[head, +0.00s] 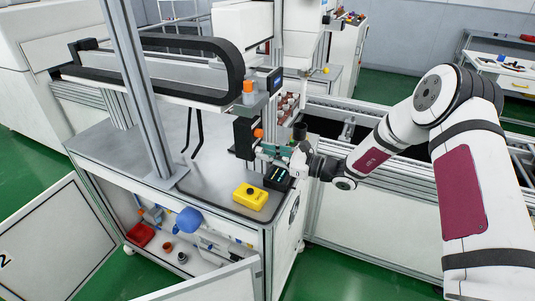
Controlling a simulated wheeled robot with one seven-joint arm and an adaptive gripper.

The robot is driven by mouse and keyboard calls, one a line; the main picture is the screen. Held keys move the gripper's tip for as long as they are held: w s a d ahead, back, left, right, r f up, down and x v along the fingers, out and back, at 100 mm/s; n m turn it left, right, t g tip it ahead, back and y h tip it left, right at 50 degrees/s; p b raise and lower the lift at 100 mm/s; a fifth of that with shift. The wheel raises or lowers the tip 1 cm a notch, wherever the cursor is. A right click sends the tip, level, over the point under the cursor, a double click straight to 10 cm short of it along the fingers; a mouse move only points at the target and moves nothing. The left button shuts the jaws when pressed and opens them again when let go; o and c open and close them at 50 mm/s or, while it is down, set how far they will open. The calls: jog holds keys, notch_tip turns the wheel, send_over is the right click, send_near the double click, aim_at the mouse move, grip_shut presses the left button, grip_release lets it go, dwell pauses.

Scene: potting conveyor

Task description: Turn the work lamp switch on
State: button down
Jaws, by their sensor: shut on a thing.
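A black upright box (243,138) stands near the back right of the metal worktop and bears an orange part (258,133) on its right side. This looks like the work lamp switch. My gripper (264,149) reaches in from the right, level with the box, and its fingertips meet the box's right side at the orange part. The fingers are shut on what seems to be this switch. The exact contact is small and partly hidden by the fingers. I cannot tell the switch's position, and no lit lamp is clear.
A yellow box with a dark button (250,196) sits at the worktop's front right. The worktop's left middle is clear.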

jog(key=m+b, duration=0.1)
jog(key=m, duration=0.4)
jog(key=shift+d+m, duration=0.1)
jog(key=shift+m, duration=0.3)
jog(key=m, duration=0.5)
jog(key=shift+b, duration=0.4)
jog(key=shift+m, duration=0.3)
jog(key=c, duration=1.7)
grip_release()
jog(key=v, duration=1.2)
